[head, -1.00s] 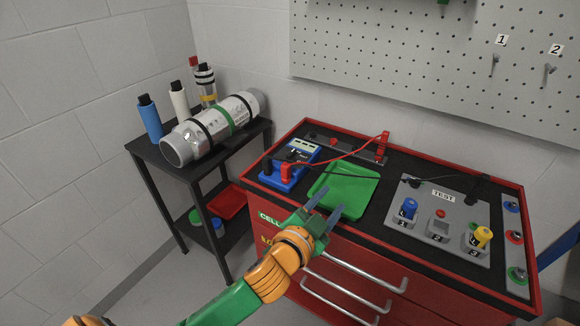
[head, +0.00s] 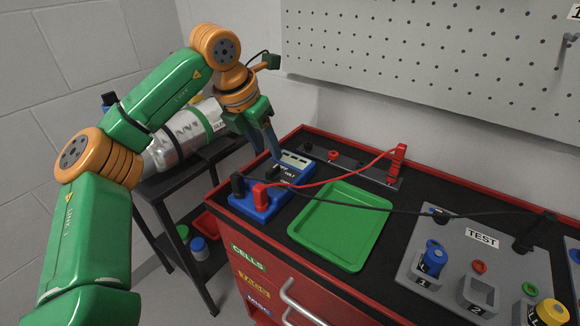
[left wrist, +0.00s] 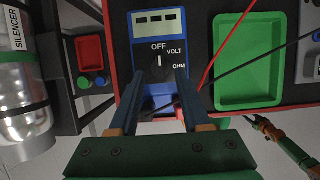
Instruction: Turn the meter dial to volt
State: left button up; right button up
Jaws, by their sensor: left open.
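The blue meter (head: 272,186) stands at the left end of the red cabinet's top, with a screen and a dial. In the left wrist view the meter (left wrist: 145,45) shows OFF, VOLT and OHM marks. Its dark dial (left wrist: 158,63) has a white line pointing up at OFF. My left gripper (head: 266,158) is open, above the meter's far side in the head view. In the left wrist view its two fingers (left wrist: 157,82) reach toward the dial, one on each side, with nothing between them. I cannot tell whether they touch it.
The TEST panel (head: 478,262) is to the right. A silver cylinder (head: 178,135) lies on the black side stand. Part of my right arm (left wrist: 285,142) shows small in the left wrist view.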

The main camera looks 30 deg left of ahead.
aim_at(272, 169)
pick_arm(q)
jog(key=shift+w+a+f, duration=0.1)
jog(key=shift+a+f, duration=0.05)
jog(key=shift+f, duration=0.2)
jog(key=f, duration=0.3)
jog(key=shift+s+f, duration=0.15)
jog(key=shift+s, duration=0.05)
jog(key=shift+w+f, duration=0.75)
jog(key=shift+f, duration=0.2)
jog(key=shift+s+r, duration=0.1)
jog(key=shift+s, duration=0.05)
jog(key=shift+c, duration=1.1)
jog(key=shift+d, duration=0.2)
grip_shut()
pick_arm(e)
jog(key=shift+s+d, duration=0.1)
jog(key=shift+s, duration=0.45)
